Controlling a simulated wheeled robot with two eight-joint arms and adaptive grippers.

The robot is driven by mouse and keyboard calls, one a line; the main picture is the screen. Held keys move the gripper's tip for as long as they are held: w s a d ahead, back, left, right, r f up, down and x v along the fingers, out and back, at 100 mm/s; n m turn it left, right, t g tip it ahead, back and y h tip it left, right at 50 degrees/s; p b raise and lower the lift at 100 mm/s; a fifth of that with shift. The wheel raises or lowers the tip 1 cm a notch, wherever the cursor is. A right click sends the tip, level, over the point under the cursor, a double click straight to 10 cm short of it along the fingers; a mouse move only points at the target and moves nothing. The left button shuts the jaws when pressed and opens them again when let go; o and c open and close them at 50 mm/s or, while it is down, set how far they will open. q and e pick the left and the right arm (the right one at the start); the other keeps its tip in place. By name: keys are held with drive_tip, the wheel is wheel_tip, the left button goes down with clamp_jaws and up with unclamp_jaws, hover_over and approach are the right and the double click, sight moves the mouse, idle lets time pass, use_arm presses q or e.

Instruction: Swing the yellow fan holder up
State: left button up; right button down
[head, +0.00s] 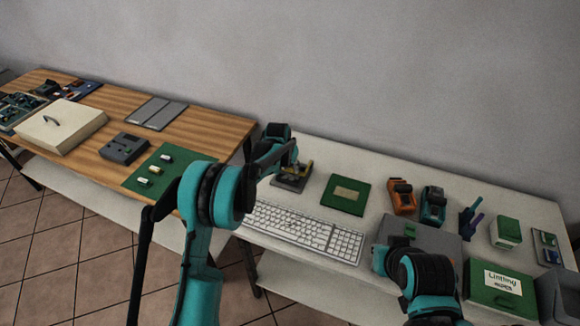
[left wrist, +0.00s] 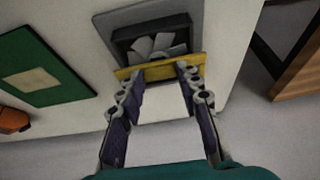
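The yellow fan holder (head: 302,165) is on a small dark unit near the back left of the white table. In the left wrist view the yellow holder (left wrist: 160,70) is a flat bar along one edge of a grey base, beside a dark frame with a grey-bladed fan (left wrist: 160,47). My left gripper (left wrist: 161,76) is open, its two fingers spread on either side near the yellow bar with nothing between them. Whether a fingertip touches the bar I cannot tell. In the head view my left gripper partly covers the unit. My right arm shows at lower right; its gripper is not visible.
A white keyboard (head: 305,231) lies in front of the fan unit. A green board (head: 345,194) is to its right, then an orange tool (head: 402,198) and a teal tool (head: 433,206). A wooden table (head: 205,127) stands at left. A grey wall is behind.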

use_arm(q)
clamp_jaws()
drive_tip(key=shift+w+d+r+g+p, duration=0.15)
drive_tip(key=shift+w+r+g+p, duration=0.2)
drive_tip(key=shift+r+g+p, duration=0.45)
drive_tip(key=shift+w+d+r+g+y+p, duration=0.15)
drive_tip(key=shift+w+r+g+y+p, duration=0.5)
drive_tip(key=shift+g+p, duration=0.55)
drive_tip(key=o, duration=1)
unclamp_jaws()
drive_tip(key=r, duration=1.2)
drive_tip(key=shift+s, duration=0.2)
